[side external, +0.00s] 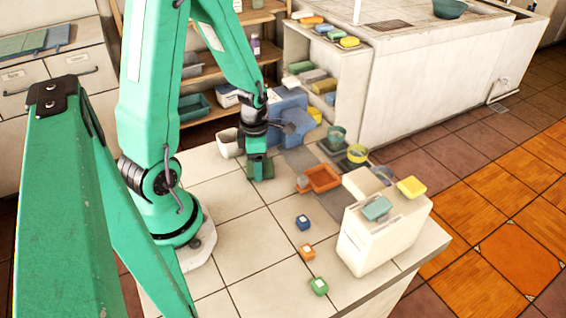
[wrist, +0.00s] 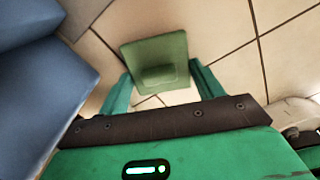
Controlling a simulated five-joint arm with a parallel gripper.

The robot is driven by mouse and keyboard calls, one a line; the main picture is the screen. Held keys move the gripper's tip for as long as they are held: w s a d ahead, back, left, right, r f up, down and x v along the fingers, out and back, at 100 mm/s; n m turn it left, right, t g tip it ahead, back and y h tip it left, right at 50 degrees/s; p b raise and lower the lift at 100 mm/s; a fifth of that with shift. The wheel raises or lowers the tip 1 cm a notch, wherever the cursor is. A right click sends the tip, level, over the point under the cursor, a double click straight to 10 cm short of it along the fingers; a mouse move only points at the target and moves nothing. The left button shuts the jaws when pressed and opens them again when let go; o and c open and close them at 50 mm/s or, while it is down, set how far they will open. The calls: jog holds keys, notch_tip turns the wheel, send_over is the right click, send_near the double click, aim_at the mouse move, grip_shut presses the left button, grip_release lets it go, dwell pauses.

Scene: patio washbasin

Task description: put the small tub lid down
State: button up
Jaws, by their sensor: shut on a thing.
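The small tub lid is a square green plate with a raised grip in its middle. In the wrist view the lid (wrist: 160,48) lies just beyond and between the fingers of my gripper (wrist: 160,88). In the side view my gripper (side external: 260,167) points down over the tiled counter, beside a blue block. The lid (side external: 252,172) shows there only as a dark green patch at the fingertips. My gripper is shut on the lid. I cannot tell whether the lid touches the tiles or hangs just above them.
The blue block (side external: 287,112) stands close behind my gripper, with a white cup (side external: 229,143) to its left. An orange tray (side external: 322,178) is to the right. Small blue (side external: 303,222), orange (side external: 307,252) and green (side external: 318,286) pieces lie nearer the front. Tiles at front left are bare.

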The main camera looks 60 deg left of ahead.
jog(key=shift+f, duration=0.2)
jog(key=o, duration=0.9)
jog(key=shift+o, duration=0.2)
jog(key=shift+r, duration=0.15)
notch_tip(320, 180, up, 12)
dwell(0.4)
dwell(0.6)
